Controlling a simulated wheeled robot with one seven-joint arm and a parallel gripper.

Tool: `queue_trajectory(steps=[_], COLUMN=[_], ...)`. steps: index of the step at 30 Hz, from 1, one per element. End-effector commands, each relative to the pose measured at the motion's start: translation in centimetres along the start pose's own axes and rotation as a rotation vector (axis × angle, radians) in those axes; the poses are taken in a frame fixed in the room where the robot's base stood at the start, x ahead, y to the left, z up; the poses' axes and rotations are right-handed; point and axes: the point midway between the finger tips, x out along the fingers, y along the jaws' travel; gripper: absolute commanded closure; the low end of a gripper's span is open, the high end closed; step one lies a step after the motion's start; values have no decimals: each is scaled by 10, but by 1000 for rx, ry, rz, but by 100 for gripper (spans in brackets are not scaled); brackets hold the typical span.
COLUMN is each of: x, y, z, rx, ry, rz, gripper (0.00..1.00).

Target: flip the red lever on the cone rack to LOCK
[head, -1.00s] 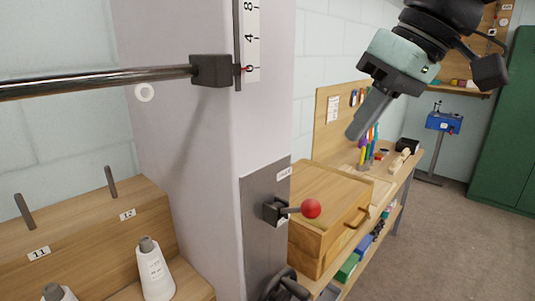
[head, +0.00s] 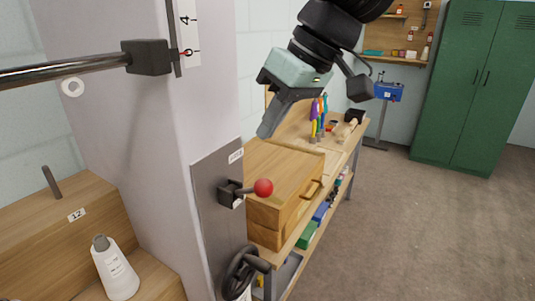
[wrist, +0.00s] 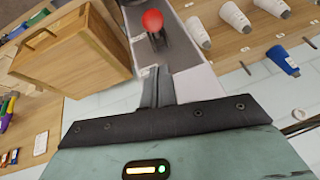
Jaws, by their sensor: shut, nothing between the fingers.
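The red lever (head: 263,187) has a round red knob on a short dark arm, mounted on a grey plate (head: 218,200) on the side of the pale column of the rack. It points out to the right; the label above the lever is too small to read. In the wrist view the red knob (wrist: 152,20) is beyond my fingertips, near the top edge. My gripper (head: 270,125) is shut and empty, above the lever and slightly to its right in the head view, apart from it. In the wrist view my gripper (wrist: 157,75) has its fingers together.
A wooden box (head: 285,185) with a handle stands on the workbench just right of the lever. A dark handwheel (head: 243,270) is below the lever. A metal rod (head: 65,72) sticks out left from the column.

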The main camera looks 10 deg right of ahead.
Motion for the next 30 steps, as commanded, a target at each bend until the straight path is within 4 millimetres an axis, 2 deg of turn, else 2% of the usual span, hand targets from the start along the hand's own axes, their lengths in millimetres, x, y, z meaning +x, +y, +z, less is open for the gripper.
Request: queue_trajectory(steps=[4,12,30], x=[29,51,59], y=[-1,0,-2], z=[0,25,27], rx=[1,1,-2], ry=[-5,-1,11], rz=[-3,0,-1], gripper=[100,100,100])
